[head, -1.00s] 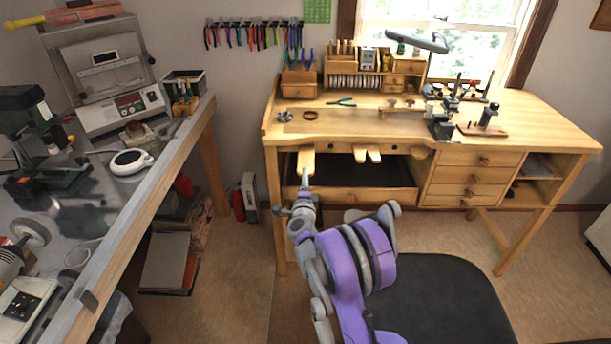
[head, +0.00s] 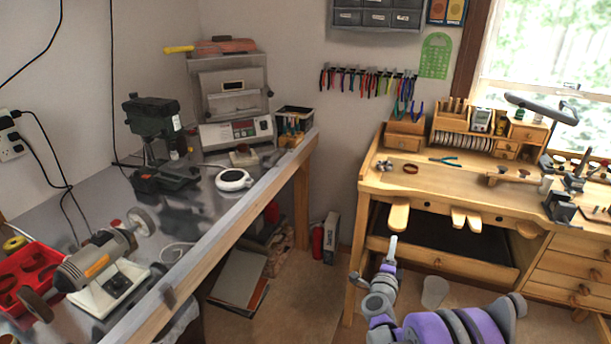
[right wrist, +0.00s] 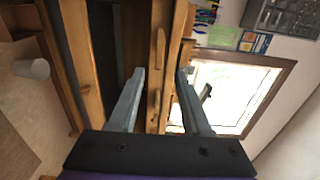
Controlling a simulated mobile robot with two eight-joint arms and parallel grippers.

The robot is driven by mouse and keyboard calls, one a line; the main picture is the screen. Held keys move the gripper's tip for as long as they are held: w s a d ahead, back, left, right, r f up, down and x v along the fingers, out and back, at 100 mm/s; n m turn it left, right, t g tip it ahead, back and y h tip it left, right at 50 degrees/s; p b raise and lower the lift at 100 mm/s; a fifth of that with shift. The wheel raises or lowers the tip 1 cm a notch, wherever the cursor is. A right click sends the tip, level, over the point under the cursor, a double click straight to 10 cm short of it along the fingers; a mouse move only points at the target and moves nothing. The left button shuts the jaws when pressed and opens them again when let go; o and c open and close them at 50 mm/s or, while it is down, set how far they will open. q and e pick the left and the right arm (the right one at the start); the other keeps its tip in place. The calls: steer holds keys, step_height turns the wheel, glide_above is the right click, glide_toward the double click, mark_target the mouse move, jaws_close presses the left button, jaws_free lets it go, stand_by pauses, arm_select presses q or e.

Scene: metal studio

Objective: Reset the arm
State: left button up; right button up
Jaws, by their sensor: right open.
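My right arm, purple and grey, comes up from the bottom of the head view. Its gripper (head: 388,256) is in front of the wooden workbench (head: 400,172), below the bench pin at the bench's front edge. In the right wrist view the two grey fingers of the right gripper (right wrist: 158,95) stand wide apart with nothing between them. The bench's wooden front shows beyond them, turned on its side. My left gripper is in neither view now.
On the left, a grey-topped table (head: 207,210) carries a bench grinder (head: 100,258), a red tray (head: 30,270) and a round white device (head: 233,179). A red bottle (head: 317,242) stands on the floor between the benches. Some bare floor shows there.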

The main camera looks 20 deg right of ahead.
steer(key=s+a+r+n+y+p, duration=0.1)
steer(key=s+a+r+n+y, duration=0.1)
steer(key=a+r+n+y, duration=0.55)
steer(key=s+a+r+n+y+p, duration=0.2)
steer(key=a+n+y, duration=0.2)
steer(key=a+n, duration=0.7)
steer(key=s+a+f+n+g+p, duration=0.1)
steer(key=s+a+f+n+g, duration=0.1)
steer(key=s, duration=0.6)
steer(key=s+a+f+n+g+p, duration=0.1)
steer(key=s+a+f+n+g, duration=0.1)
steer(key=s, duration=0.7)
steer(key=s+a+f+n+g+p, duration=0.1)
steer(key=s+a+f+n+g, duration=0.1)
steer(key=s, duration=0.7)
steer(key=a+n+g, duration=0.1)
steer(key=a+g, duration=0.1)
steer(key=a, duration=0.1)
steer(key=shift+a, duration=0.35)
steer(key=shift+s+a+n, duration=0.1)
steer(key=shift+n, duration=0.15)
